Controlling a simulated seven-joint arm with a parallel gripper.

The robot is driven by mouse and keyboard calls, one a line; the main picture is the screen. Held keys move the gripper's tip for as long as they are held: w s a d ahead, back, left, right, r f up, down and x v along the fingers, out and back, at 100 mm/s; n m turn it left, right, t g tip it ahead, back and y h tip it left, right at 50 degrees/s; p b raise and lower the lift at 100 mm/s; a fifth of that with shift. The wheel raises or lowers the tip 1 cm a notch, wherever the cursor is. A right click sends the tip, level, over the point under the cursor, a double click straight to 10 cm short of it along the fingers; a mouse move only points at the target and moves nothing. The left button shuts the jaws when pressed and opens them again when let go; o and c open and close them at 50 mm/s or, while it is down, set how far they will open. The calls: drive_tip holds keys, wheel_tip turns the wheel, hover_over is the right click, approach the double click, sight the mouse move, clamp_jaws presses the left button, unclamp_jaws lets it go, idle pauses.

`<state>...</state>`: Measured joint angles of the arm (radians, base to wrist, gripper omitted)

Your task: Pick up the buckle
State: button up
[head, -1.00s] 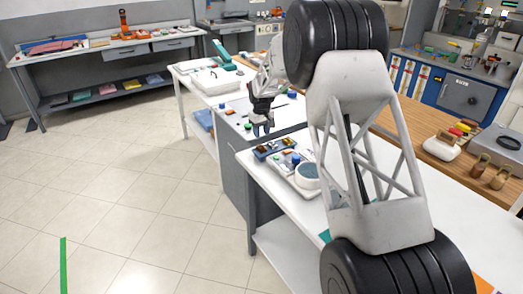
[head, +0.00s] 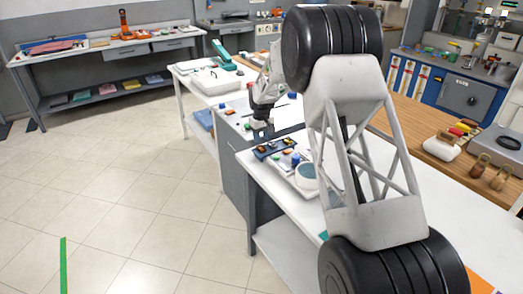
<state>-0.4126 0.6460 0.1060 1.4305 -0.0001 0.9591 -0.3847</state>
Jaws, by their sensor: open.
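My gripper (head: 263,135) is at the end of my arm, over the front edge of the grey-sided workbench (head: 233,127). It points down with its fingers apart, just behind and above a small dark blue tray (head: 258,155) of small orange and brown items. No thing shows between the fingers. I cannot pick out the buckle for sure; it may be among the small items in or around this tray, too small to tell. My arm hides part of the bench to the right.
A white tray with a round pale dish (head: 306,176) and a blue-capped jar (head: 295,159) stands close to the dark tray. Small coloured pieces lie on the bench behind my gripper. A white case (head: 216,82) and a teal stapler-like tool (head: 223,55) are farther back.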

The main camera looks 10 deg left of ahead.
sight(261, 147)
drive_tip(key=shift+f, duration=2.65)
drive_tip(key=c, duration=0.6)
drive_tip(key=shift+r, duration=0.15)
